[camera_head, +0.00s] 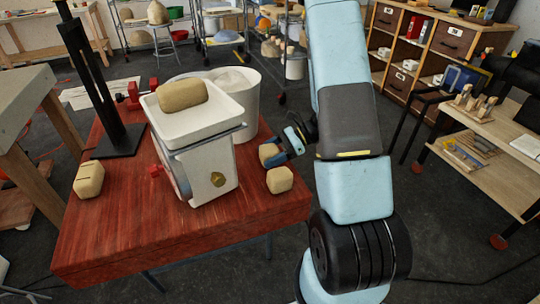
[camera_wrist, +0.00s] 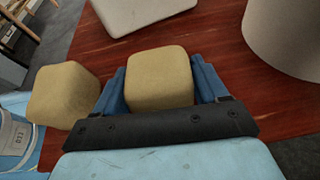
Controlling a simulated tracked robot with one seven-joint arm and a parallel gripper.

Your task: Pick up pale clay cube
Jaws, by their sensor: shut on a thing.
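A pale clay cube (camera_wrist: 158,75) sits between the blue fingers of my gripper (camera_wrist: 160,85) in the wrist view, with a finger against each side. In the head view this cube (camera_head: 267,153) is near the right edge of the red table, and my gripper (camera_head: 282,152) reaches it from the right, partly hiding it. I cannot tell whether it touches the tabletop. A second clay cube (camera_head: 279,180) rests closer to the front, and it also shows left of my gripper in the wrist view (camera_wrist: 62,95). A third clay cube (camera_head: 89,179) lies at the table's left.
A white machine with a tray (camera_head: 222,119) stands mid-table, holding a larger clay block (camera_head: 182,95). A white bucket (camera_head: 247,112) stands behind it. A black stand (camera_head: 115,139) rises at the left. The red table's front (camera_head: 150,240) is clear.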

